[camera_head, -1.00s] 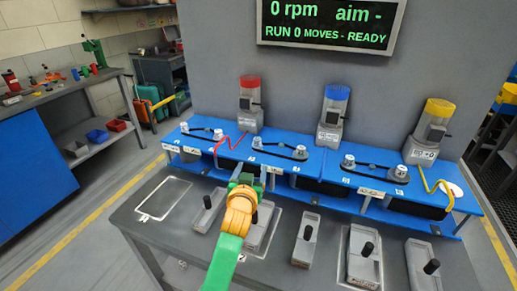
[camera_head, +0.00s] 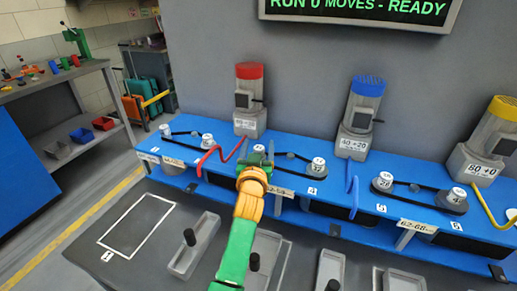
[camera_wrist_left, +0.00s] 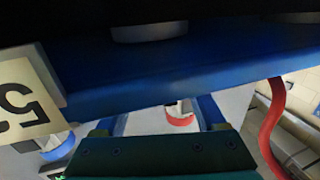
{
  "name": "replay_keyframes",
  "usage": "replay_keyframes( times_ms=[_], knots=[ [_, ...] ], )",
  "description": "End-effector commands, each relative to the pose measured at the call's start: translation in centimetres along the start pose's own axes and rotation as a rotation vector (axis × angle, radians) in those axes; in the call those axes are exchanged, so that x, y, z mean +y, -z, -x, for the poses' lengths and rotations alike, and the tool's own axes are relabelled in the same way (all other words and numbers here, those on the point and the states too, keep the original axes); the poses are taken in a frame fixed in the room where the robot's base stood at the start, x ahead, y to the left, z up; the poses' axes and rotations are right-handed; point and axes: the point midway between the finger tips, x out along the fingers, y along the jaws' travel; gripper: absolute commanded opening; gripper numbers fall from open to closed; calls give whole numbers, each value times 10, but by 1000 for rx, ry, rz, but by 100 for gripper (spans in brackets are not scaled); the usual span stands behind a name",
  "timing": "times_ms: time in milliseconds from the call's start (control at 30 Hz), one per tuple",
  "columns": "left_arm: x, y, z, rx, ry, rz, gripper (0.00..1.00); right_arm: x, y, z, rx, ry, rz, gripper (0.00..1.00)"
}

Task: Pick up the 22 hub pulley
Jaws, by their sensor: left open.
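Several small white-topped pulleys stand on the blue deck (camera_head: 340,181). Their numbers are too small to read surely, so I cannot tell which is the 22 hub pulley. One pulley (camera_head: 316,166) is just right of my left gripper, joined to the belt. Another pulley (camera_head: 258,150) shows just behind the gripper, partly hidden by it. Further pulleys stand at left (camera_head: 207,139) and right (camera_head: 383,180). My left gripper (camera_head: 257,162) is open and empty at the deck's front edge. In the left wrist view no pulley shows clearly. My right gripper is not in view.
Red (camera_head: 249,102), blue (camera_head: 361,118) and yellow-topped (camera_head: 487,140) motors stand behind the deck. Grey trays with black knobs (camera_head: 195,246) lie on the front table.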

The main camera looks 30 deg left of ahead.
Motion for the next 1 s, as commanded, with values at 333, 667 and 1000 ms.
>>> replay_keyframes(
  times_ms=[333,667,1000],
  knots=[
    [0,0,0,0,0,0,8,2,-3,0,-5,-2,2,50],
    [0,-1,0,-4,0,-1,0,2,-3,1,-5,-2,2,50],
    [-2,29,-7,-2,-4,0,0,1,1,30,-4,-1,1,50]
  ],
)
